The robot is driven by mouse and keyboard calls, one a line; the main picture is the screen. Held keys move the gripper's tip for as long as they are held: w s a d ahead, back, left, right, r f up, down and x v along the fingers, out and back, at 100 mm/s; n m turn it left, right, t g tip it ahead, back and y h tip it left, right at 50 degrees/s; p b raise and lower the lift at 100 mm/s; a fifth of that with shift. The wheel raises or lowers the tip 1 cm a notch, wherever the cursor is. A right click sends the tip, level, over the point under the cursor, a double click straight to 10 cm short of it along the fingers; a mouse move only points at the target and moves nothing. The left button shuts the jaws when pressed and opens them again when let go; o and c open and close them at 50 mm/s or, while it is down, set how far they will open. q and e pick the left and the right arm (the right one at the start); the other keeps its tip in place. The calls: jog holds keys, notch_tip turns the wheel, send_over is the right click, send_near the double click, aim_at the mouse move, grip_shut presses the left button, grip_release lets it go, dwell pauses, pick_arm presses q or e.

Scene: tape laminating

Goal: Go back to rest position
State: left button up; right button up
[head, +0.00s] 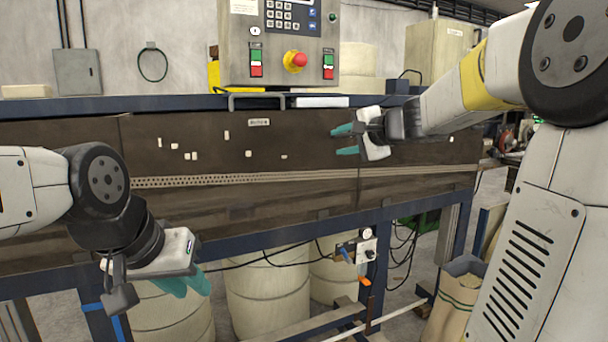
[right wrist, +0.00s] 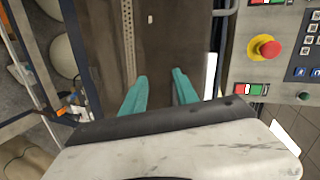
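My left gripper (head: 187,285) is at the lower left of the head view, in front of the machine's lower frame. Its teal fingers point down and right; the head view does not show clearly whether they are apart. My right gripper (head: 345,140) is in front of the machine's dark panel in the head view, its teal fingers pointing left. In the right wrist view (right wrist: 160,95) its two fingers are apart with nothing between them. I see no object held by either gripper.
The control box (head: 280,42) with a red emergency button (head: 295,61) stands above the dark panel (head: 250,220), which carries several small white pieces. A blue beam (head: 160,103) runs behind it. Pale drums (head: 268,295) stand under the frame. A sack (head: 455,305) stands at lower right.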

jog(key=s+a+f+n+g, duration=0.35)
jog(key=s+a+n, duration=0.2)
jog(key=s, duration=0.45)
jog(key=s+d+f+n+g+h, duration=0.1)
jog(key=s+f+n+g+h, duration=0.1)
jog(key=s+f, duration=0.5)
jog(key=s+d+f+n+g+h, duration=0.1)
jog(key=s+f+n, duration=0.3)
jog(key=s, duration=0.9)
notch_tip(320, 180, down, 3)
jog(key=shift+s+d+f+g+h, duration=0.15)
jog(key=shift+d+g+h, duration=0.25)
jog(key=shift+d, duration=0.25)
